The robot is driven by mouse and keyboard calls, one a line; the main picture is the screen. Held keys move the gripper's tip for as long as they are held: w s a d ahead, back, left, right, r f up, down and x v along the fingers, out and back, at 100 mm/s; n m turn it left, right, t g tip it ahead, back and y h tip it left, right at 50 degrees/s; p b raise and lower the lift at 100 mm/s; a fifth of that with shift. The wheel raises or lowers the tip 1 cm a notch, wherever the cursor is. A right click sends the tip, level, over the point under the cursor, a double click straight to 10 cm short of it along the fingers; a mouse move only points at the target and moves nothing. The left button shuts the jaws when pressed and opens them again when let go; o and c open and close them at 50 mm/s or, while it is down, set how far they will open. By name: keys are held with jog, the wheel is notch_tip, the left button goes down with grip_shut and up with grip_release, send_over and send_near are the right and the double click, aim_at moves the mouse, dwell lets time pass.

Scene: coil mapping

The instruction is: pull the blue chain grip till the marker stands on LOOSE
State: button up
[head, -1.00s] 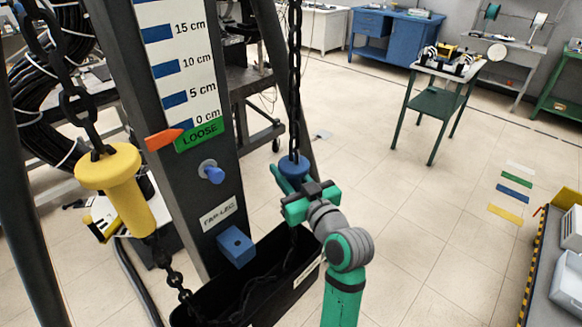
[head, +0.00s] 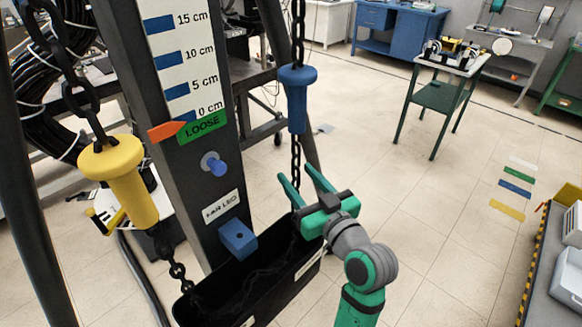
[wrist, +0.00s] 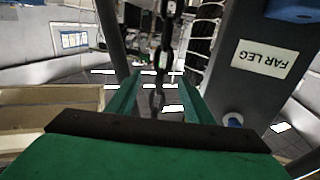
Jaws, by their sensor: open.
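The blue chain grip (head: 297,100) hangs on its dark chain right of the post, in the head view. My gripper (head: 296,172) is below it, open, fingers pointing up and apart from the grip. The bare chain under the grip runs down by the fingers. In the wrist view the chain (wrist: 164,55) shows between the two open fingers (wrist: 157,85); the blue grip is not clearly visible there. The orange marker (head: 167,131) points right, its tip at the left end of the green LOOSE band (head: 202,127), just below the 0 cm mark.
A yellow grip (head: 125,180) hangs on another chain at left. A black chain bin (head: 255,300) stands below my gripper. The post (head: 180,165) carries a blue knob (head: 213,164) and a blue block (head: 238,238). Open floor lies to the right.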

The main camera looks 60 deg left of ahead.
jog(key=d, duration=0.5)
jog(key=shift+s, duration=0.2)
dwell(0.3)
